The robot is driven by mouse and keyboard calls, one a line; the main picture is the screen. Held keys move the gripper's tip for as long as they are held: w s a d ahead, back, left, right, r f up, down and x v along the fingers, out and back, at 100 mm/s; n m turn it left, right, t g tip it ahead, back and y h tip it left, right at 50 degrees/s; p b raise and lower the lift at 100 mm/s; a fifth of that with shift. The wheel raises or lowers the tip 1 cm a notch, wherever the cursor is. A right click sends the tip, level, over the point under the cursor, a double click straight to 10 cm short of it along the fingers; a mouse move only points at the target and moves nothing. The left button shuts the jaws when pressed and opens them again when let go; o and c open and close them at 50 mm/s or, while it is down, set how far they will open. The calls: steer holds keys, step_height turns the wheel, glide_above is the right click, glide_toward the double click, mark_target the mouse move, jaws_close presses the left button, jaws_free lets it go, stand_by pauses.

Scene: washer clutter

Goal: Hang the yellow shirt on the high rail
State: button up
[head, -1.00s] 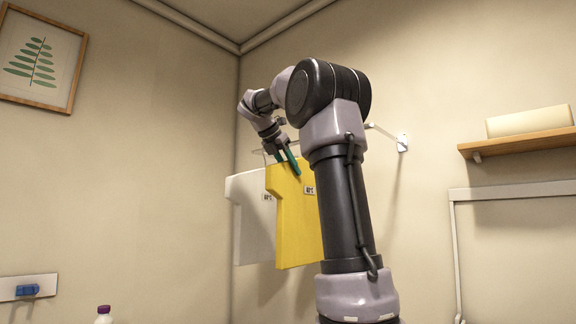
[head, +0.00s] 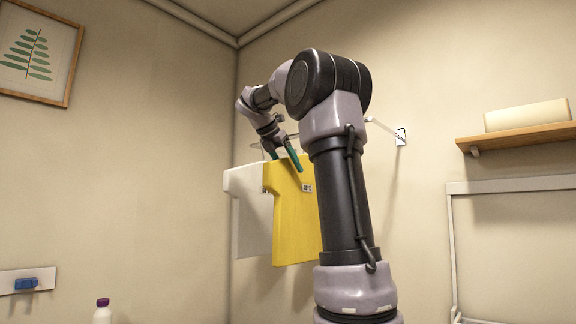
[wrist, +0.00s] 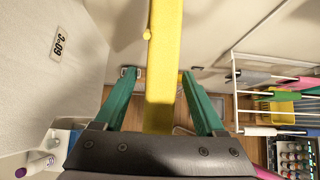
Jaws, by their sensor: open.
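The yellow shirt (head: 295,225) hangs upright below the high rail (head: 382,126), in front of the white shirt. My arm hides much of the rail and the shirt's right part, so its contact with the rail is not visible. My gripper (head: 286,163) is at the shirt's top. In the wrist view, its teal fingers (wrist: 158,74) are open on either side of the yellow shirt (wrist: 163,60), seen edge-on, with gaps visible on both sides.
The white shirt (head: 252,215) hangs close beside the yellow one, to the left. A wooden shelf (head: 520,136) is on the right wall. A lower drying rack (wrist: 236,90) with several garments stands at right in the wrist view. A purple-capped bottle (head: 102,314) is low at left.

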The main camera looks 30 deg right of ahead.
steer(key=v, duration=1.1)
steer(key=shift+f, duration=0.1)
